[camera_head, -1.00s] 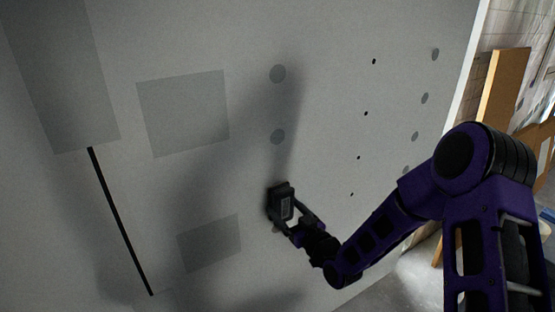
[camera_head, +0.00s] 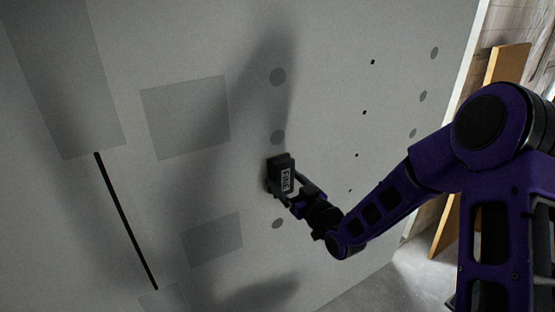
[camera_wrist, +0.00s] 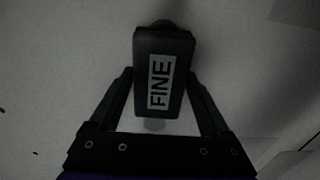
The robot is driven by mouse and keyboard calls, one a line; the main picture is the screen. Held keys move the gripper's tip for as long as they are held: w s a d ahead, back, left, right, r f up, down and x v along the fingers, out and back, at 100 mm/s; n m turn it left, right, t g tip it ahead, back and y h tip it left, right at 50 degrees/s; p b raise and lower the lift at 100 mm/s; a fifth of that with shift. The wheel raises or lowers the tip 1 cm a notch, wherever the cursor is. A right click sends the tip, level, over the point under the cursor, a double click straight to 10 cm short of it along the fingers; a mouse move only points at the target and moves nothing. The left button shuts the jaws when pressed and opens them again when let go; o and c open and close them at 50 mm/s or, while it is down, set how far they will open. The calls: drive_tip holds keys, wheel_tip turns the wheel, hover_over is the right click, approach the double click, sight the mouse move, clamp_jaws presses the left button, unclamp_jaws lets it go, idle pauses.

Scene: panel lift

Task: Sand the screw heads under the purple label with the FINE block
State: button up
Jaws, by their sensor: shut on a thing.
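My gripper (camera_head: 303,197) is shut on a dark block (camera_head: 281,174). The block's white label reads FINE in the wrist view (camera_wrist: 160,100). The block is at the grey panel (camera_head: 330,60), in a column of round grey spots. One spot (camera_head: 277,77) and another (camera_head: 277,136) are above the block, and one (camera_head: 278,223) is just below it. In the wrist view a round spot (camera_wrist: 154,126) shows below the block and a dark one is partly hidden at its top. Whether the block touches the panel I cannot tell. No purple label is seen.
Left of the block are darker grey rectangles (camera_head: 186,116) and a black line (camera_head: 125,220) on the panel. Small black dots (camera_head: 364,112) and another column of grey spots (camera_head: 423,96) are to the right. A wooden board (camera_head: 462,190) stands beyond the panel's right edge.

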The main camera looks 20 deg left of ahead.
drive_tip(key=shift+r+p, duration=1.45)
drive_tip(key=shift+r, duration=2.1)
wheel_tip(320, 180, up, 18)
hover_over(277, 218)
drive_tip(key=v, duration=0.4)
drive_tip(key=shift+r+p, duration=0.2)
drive_tip(key=shift+p, duration=0.1)
wheel_tip(277, 218, down, 13)
drive_tip(key=b, duration=1.1)
drive_tip(key=shift+r, duration=0.1)
drive_tip(key=shift+w+f, duration=0.1)
drive_tip(key=shift+f, duration=14.7)
